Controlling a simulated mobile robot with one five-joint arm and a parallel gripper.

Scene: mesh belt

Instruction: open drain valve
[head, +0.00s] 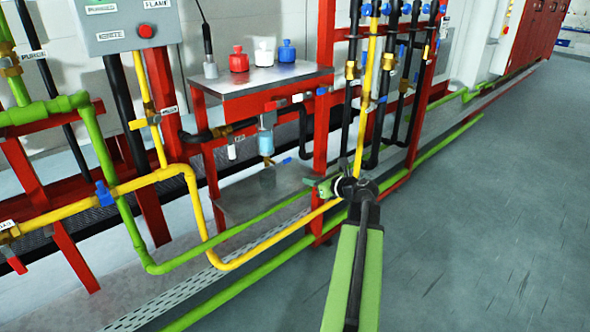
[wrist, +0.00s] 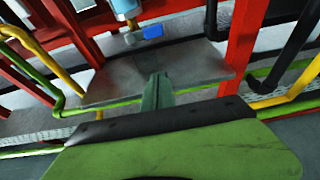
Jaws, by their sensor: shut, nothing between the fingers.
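A small valve with a blue lever handle (head: 283,161) sits under a clear and light-blue filter bowl (head: 265,140) on the red frame. I take it for the drain valve; no readable label confirms this. In the wrist view the blue handle (wrist: 152,31) points right, with the bottom of the bowl (wrist: 126,8) above it. My gripper (head: 322,187) is in front of the frame, right of and below the valve in the head view. In the wrist view its green fingers (wrist: 157,92) are together and empty, apart from the handle.
A metal lower shelf (head: 262,192) lies below the valve. A red upright (head: 322,120) stands close on the right. Yellow pipe (head: 200,215) and green pipe (head: 225,238) run low in front. Red, white and blue bottles stand on the top shelf (head: 260,78). Open floor (head: 480,230) lies right.

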